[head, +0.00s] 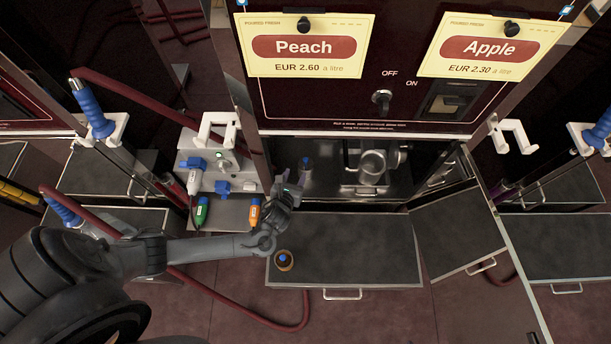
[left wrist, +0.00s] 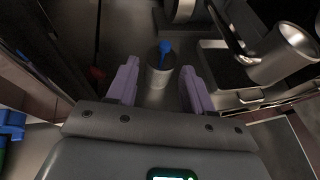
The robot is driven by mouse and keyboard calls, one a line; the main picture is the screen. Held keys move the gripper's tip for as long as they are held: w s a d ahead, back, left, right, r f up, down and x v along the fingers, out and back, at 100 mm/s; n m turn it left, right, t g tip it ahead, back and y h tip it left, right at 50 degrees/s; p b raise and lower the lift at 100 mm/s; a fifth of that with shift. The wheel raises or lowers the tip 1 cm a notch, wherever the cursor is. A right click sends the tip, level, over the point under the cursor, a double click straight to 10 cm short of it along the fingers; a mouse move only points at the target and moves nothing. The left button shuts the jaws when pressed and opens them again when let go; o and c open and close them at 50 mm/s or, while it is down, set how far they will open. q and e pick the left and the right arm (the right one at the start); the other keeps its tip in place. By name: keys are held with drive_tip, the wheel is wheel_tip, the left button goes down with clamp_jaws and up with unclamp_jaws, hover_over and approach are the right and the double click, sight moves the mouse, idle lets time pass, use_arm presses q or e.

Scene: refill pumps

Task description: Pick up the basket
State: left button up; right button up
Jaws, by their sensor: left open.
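My left gripper (head: 293,187) reaches to the front of that bay from the left. In the left wrist view its two purple fingers (left wrist: 159,82) are spread and hold nothing. I cannot tell how deep the cylinder sits between them. My right gripper is not in view.
A metal cup-shaped fitting (head: 373,166) sits right of the basket. An open drawer top (head: 345,248) lies in front of the bay, with a round brown piece with a blue knob (head: 284,261) on it. An open door (head: 459,230) is at right.

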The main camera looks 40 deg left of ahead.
sight(305, 160)
use_arm(q)
drive_tip(key=b+x, duration=0.2)
drive_tip(key=x, duration=0.1)
drive_tip(key=b+x, duration=0.1)
drive_tip(key=x, duration=0.2)
drive_tip(key=shift+w+d+f+b, duration=0.1)
drive_tip(key=shift+d+f+b, duration=0.1)
drive_tip(key=shift+b, duration=0.2)
drive_tip(key=shift+w+a, duration=0.15)
drive_tip(key=shift+w, duration=0.15)
drive_tip(key=shift+w+f+b, duration=0.35)
drive_tip(key=shift+f+b, duration=0.05)
drive_tip(key=shift+b, duration=0.3)
drive_tip(key=b+x, duration=0.3)
drive_tip(key=shift+w+f, duration=0.15)
drive_tip(key=shift+w, duration=0.1)
drive_tip(key=shift+w+a+b, duration=0.15)
drive_tip(key=shift+w+b, duration=0.15)
drive_tip(key=shift+w, duration=0.05)
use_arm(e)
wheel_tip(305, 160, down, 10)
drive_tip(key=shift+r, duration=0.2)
use_arm(q)
drive_tip(key=shift+c, duration=0.3)
drive_tip(key=c, duration=0.7)
